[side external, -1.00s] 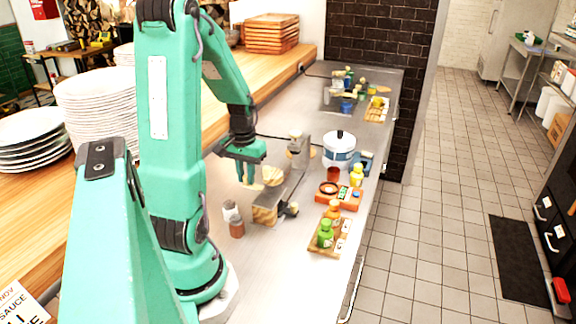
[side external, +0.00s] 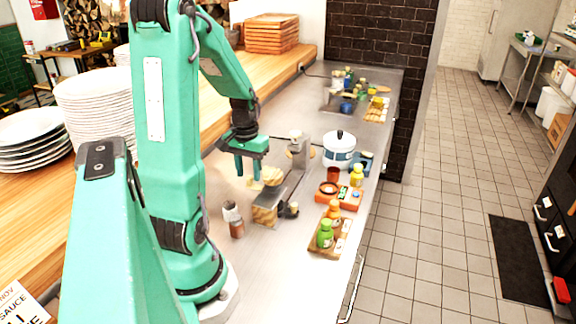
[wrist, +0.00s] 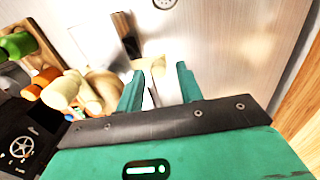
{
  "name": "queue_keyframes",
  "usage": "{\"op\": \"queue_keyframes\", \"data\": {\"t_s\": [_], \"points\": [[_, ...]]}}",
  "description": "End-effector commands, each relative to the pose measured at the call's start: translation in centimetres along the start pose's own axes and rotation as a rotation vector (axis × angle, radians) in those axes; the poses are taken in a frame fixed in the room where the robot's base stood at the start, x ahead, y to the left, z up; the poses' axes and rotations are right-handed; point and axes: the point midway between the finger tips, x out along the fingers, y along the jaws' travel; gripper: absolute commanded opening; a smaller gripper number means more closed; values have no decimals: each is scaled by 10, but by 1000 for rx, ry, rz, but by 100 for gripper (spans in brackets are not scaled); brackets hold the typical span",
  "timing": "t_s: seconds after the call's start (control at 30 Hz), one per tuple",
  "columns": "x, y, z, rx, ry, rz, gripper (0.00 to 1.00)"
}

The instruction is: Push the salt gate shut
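My gripper (side external: 248,170) hangs low over the steel counter, left of a cream rounded piece (side external: 271,176). In the wrist view my gripper (wrist: 160,88) has its two green fingers apart, with a pale upright piece (wrist: 160,80) showing between or beyond them. I cannot tell whether they touch it. A wooden block with a grey top (side external: 265,206) stands just in front of the cream piece, and a grey post (side external: 298,150) stands behind. These seem to belong to the gate fixture. I cannot tell which part is the salt gate or how far it stands open.
Two small shakers (side external: 233,218) stand left of the block. To the right are a board with green and orange bottles (side external: 325,236), an orange tray (side external: 340,196) and a white-blue pot (side external: 339,148). Bare counter (side external: 270,247) lies at the front.

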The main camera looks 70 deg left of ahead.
Motion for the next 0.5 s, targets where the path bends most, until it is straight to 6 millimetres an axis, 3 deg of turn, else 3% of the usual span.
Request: {"op": "queue_keyframes", "data": {"t_s": [0.5], "points": [[-30,0,0,0,2,0,36]]}}
